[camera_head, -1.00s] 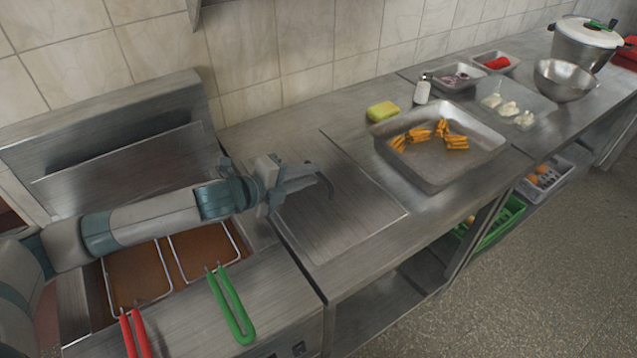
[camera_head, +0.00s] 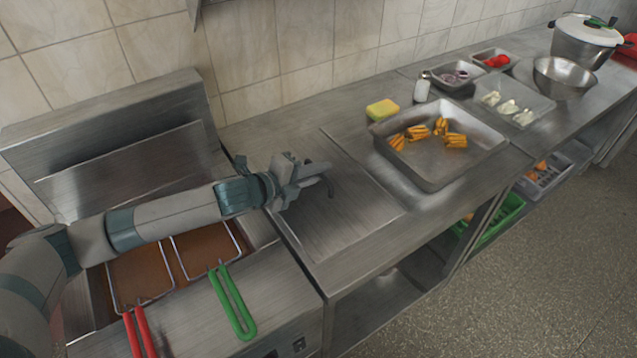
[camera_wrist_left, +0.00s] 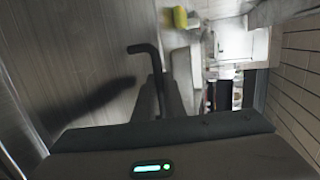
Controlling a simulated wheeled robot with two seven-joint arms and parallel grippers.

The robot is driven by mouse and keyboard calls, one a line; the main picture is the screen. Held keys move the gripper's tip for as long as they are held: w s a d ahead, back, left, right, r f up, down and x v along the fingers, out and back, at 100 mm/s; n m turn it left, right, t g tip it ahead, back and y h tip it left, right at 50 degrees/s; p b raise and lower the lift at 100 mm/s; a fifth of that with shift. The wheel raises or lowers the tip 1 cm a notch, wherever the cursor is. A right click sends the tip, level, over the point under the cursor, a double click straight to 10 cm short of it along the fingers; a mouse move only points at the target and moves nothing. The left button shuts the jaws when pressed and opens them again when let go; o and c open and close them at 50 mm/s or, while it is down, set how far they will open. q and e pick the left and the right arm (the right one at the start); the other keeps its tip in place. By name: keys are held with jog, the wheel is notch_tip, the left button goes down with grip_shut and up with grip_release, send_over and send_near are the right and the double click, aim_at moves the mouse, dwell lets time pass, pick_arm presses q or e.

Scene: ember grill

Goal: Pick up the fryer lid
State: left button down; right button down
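The fryer lid (camera_head: 355,222) is a flat steel plate lying on the counter just right of the fryer, with a dark bent handle (camera_head: 331,187) on it. The handle also shows in the left wrist view (camera_wrist_left: 146,48), running down between the fingers. My left gripper (camera_head: 318,174) is low over the lid at its handle, with the fingers on either side of it. I cannot tell whether they press on the handle. The gripper hides part of the handle and of the lid's left side. My right gripper is not in view.
The fryer's baskets have a red handle (camera_head: 140,335) and a green handle (camera_head: 232,302) sticking out in front. A steel tray of orange pieces (camera_head: 430,178) stands right of the lid, with a yellow sponge (camera_head: 382,109) and a white bottle (camera_head: 422,88) behind. A tiled wall borders the back.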

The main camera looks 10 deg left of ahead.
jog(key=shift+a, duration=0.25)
pick_arm(q)
jog(key=shift+r, duration=0.2)
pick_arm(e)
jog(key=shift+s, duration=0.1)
